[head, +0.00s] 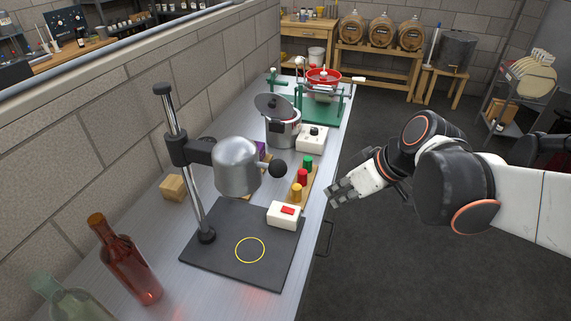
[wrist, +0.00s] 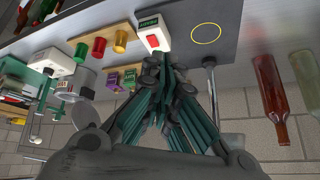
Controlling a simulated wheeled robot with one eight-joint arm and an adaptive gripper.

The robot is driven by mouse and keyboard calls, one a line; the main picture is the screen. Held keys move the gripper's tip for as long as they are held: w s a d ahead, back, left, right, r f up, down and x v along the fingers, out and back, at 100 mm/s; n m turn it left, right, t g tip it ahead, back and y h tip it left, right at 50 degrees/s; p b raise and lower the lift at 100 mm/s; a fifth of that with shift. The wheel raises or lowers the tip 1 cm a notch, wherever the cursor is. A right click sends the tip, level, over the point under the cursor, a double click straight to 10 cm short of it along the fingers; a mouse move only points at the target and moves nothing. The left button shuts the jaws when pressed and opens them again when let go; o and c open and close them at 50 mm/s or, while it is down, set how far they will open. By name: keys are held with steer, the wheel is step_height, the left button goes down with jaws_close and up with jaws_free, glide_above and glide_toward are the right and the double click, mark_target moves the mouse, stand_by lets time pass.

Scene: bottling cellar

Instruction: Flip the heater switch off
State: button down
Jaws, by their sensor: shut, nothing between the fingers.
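The heater switch is a white box with a red rocker (head: 287,211) on its top. I cannot tell which way the rocker is tilted.
A wooden strip (head: 297,200) with green, red and yellow caps lies behind the switch. A black knob (head: 278,168) sticks out from the lamp above it. A red bottle (head: 125,262) stands at the front left.

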steer(key=w+a+f+n+y, duration=0.1)
steer(key=w+f+n+y, duration=0.1)
steer(key=w+n, duration=0.1)
steer(key=w+a+f+n+g+y, duration=0.1)
steer(key=w+f+n+y, duration=0.1)
steer(key=w, duration=0.3)
steer(key=shift+w+n+y, duration=0.3)
steer(key=shift+n+y, duration=0.1)
steer(key=shift+n, duration=0.4)
steer(key=shift+f, duration=0.1)
steer(key=b, duration=0.3)
glide_above(289, 210)
steer(key=f, duration=0.6)
steer(key=shift+s+d, duration=0.15)
steer(key=shift+d, duration=0.2)
steer(key=shift+a+f+b, duration=0.15)
steer(key=shift+f+b, duration=0.15)
steer(key=shift+f, duration=0.35)
steer(key=shift+a+f+b, duration=0.15)
steer(key=shift+f+b, duration=0.15)
steer(key=shift+f, duration=0.3)
steer(key=shift+f+b, duration=0.3)
steer(key=shift+f, duration=0.45)
steer(key=shift+a, duration=0.1)
